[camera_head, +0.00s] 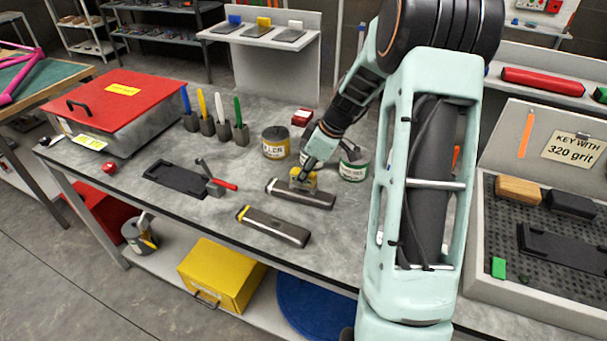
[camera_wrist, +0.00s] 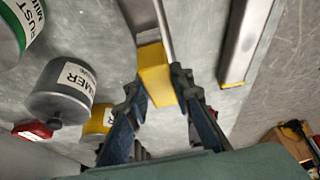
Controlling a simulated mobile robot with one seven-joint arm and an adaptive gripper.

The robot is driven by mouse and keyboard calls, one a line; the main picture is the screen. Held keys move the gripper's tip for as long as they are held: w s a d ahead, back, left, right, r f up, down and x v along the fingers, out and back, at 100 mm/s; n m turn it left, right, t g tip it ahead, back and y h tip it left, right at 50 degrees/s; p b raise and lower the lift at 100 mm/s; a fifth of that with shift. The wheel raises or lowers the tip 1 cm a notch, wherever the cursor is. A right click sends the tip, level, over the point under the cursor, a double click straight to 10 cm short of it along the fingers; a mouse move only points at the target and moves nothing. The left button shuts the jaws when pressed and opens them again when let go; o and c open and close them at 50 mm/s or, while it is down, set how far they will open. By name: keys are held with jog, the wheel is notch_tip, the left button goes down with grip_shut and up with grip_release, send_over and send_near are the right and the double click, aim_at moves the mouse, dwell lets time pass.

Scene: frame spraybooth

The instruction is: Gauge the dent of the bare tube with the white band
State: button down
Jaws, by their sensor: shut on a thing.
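Two grey bare tubes lie on the grey bench in the head view. The rear tube (camera_head: 318,197) appears to have a pale band at its left end, and the front tube (camera_head: 278,230) has a yellow band. My gripper (camera_head: 303,177) is over the rear tube, shut on a yellow block (camera_head: 302,184). In the wrist view my gripper (camera_wrist: 160,97) has the yellow block (camera_wrist: 156,75) between its fingers, in line with a tube (camera_wrist: 140,14). The other tube (camera_wrist: 245,42) lies apart to the right. I cannot tell if the block touches the tube; the dent is hidden.
Close behind the gripper stand a yellow-labelled tin (camera_head: 276,143) and a green-labelled tin (camera_head: 354,166). A black plate (camera_head: 178,178) and a red-handled tool (camera_head: 218,183) lie left. Colored pens in holders (camera_head: 241,135) and a red-lidded box (camera_head: 118,100) stand behind.

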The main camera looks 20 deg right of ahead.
jog(key=shift+f+b, duration=0.6)
jog(key=shift+b, duration=0.05)
jog(key=c, duration=1.6)
grip_release()
jog(key=v, duration=1.2)
